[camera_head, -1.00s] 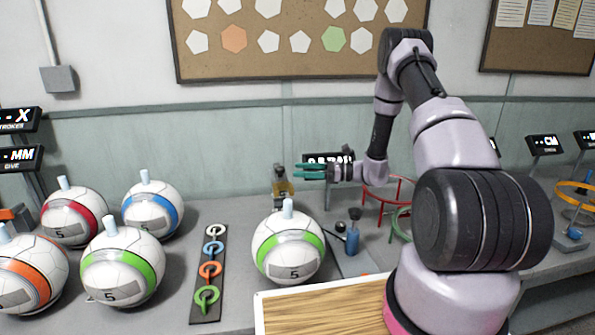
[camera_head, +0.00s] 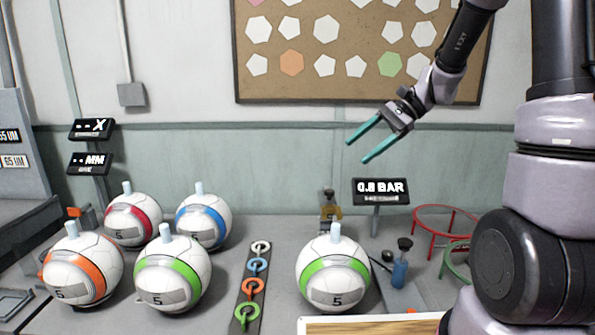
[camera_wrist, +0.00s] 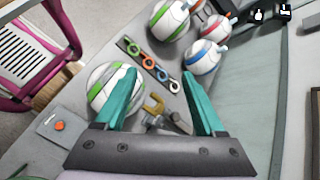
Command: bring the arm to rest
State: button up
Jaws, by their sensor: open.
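My gripper (camera_head: 364,145) is raised in front of the wall, above the bench and up from the pressure display. Its two teal fingers are apart with nothing between them, pointing left and down in the head view. In the wrist view my gripper (camera_wrist: 163,90) is also open and empty. A white ball with a green band (camera_head: 333,272) sits on the bench below it, apart from the fingers. That ball also shows in the wrist view (camera_wrist: 103,88), partly hidden behind the left finger.
Several banded balls, one with an orange band (camera_head: 82,263), stand at the left. A strip with coloured rings (camera_head: 252,285) lies between. The display (camera_head: 381,191) reads 0.8 BAR. A red ring stand (camera_head: 447,208) and a blue pump (camera_head: 400,272) stand right. The air around the gripper is free.

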jog(key=s+d+r+n+t+h, duration=0.3)
jog(key=s+d+r+t+h, duration=0.1)
jog(key=s, duration=0.4)
jog(key=s+d+r+n+t+h, duration=0.2)
jog(key=s+d+r+t+h, duration=0.1)
jog(key=s+r, duration=0.4)
jog(key=shift+s+d+n+t+h, duration=0.4)
jog(key=shift+s+d+h, duration=0.1)
jog(key=shift+d, duration=0.35)
